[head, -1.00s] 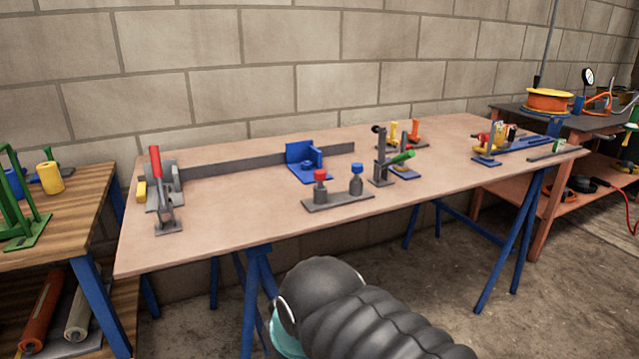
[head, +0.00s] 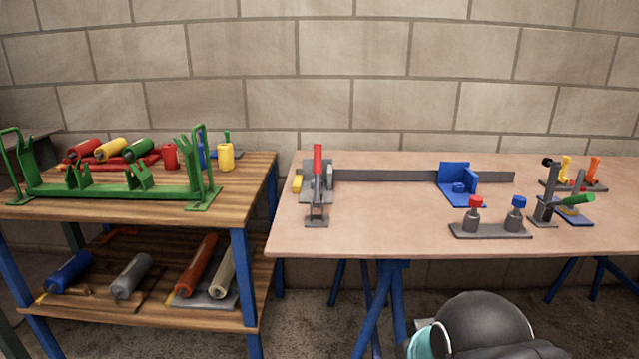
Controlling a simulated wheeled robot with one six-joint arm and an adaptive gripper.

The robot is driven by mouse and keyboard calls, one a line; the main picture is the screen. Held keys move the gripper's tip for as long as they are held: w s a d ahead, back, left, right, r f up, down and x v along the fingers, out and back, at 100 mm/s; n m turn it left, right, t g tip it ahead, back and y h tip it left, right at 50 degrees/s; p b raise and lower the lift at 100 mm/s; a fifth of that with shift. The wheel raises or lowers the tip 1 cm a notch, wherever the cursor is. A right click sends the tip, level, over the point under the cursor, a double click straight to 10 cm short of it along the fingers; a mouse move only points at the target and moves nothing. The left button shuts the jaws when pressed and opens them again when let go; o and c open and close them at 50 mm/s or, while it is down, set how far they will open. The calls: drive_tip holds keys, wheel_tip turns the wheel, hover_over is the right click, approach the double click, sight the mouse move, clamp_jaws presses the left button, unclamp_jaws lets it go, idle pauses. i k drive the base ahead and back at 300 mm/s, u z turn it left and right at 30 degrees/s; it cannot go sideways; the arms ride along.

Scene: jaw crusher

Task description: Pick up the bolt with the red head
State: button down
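A bolt with a red head (head: 475,203) stands upright in a grey base plate (head: 491,233) near the front edge of the pale table. A similar bolt with a blue head (head: 518,203) stands to its right in the same plate. My dark arm shows at the bottom right of the head view, below the table's front edge and apart from both bolts. My gripper's fingers are not in view.
A blue bracket (head: 459,187) stands behind the bolts. A red-handled clamp (head: 317,185) is to the left, and grey posts with a green handle (head: 576,199) are to the right. The pale table (head: 390,225) is clear between clamp and bolts. A wooden bench (head: 255,180) stands left.

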sight(477, 202)
drive_tip(key=k, duration=1.2)
drive_tip(key=z, duration=0.75)
drive_tip(key=i, duration=1.55)
drive_tip(key=u, duration=0.5)
